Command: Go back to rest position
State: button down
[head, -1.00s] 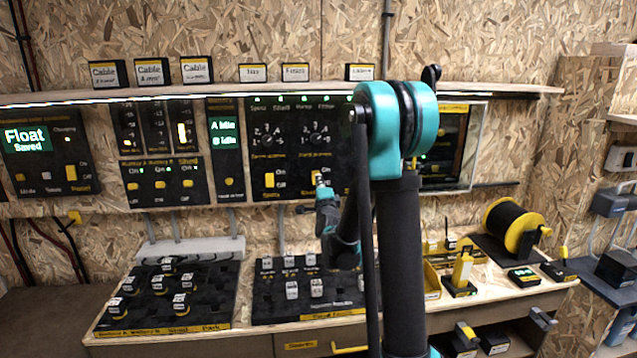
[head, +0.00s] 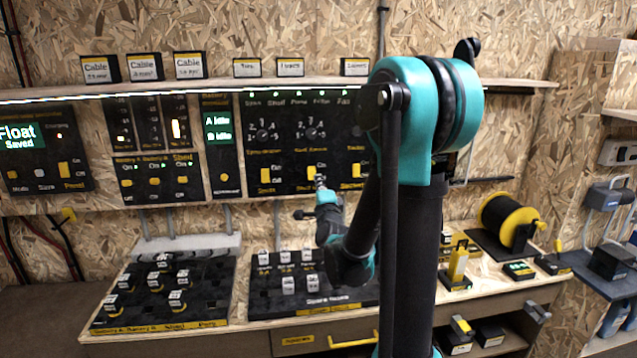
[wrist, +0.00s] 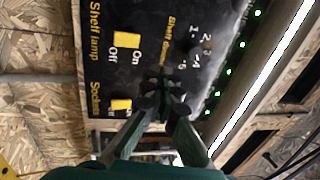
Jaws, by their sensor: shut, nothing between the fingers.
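My gripper (head: 320,183) is in front of the black switch panel (head: 228,188), at the height of its lower row of yellow switches. My teal and black arm (head: 415,110) rises at the right centre and hides part of the panel. In the wrist view my gripper (wrist: 165,95) has its fingertips together with nothing between them. Behind the fingertips is the panel, with the yellow shelf lamp switch (wrist: 127,42), another yellow switch (wrist: 121,105) and a dial (wrist: 206,44). I cannot tell whether the fingertips touch the panel.
A shelf (head: 215,90) with several label boxes runs above the panel.

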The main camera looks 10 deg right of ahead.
jog(key=s+a+f+n+g+y, duration=0.1)
jog(key=s+f+n+g+y, duration=0.1)
jog(key=s+f+n+g, duration=0.85)
jog(key=s+d+f+n+g+h, duration=0.1)
jog(key=s+d+f+n+g, duration=0.1)
jog(key=s+f, duration=0.5)
jog(key=s+d+f+n+g+h, duration=0.1)
jog(key=s+d+f+n+g, duration=0.2)
jog(key=s, duration=1)
notch_tip(320, 180, down, 4)
jog(key=shift+s+r+n, duration=0.1)
jog(key=shift+s+n, duration=0.2)
jog(key=shift+n, duration=0.95)
jog(key=shift+g, duration=0.25)
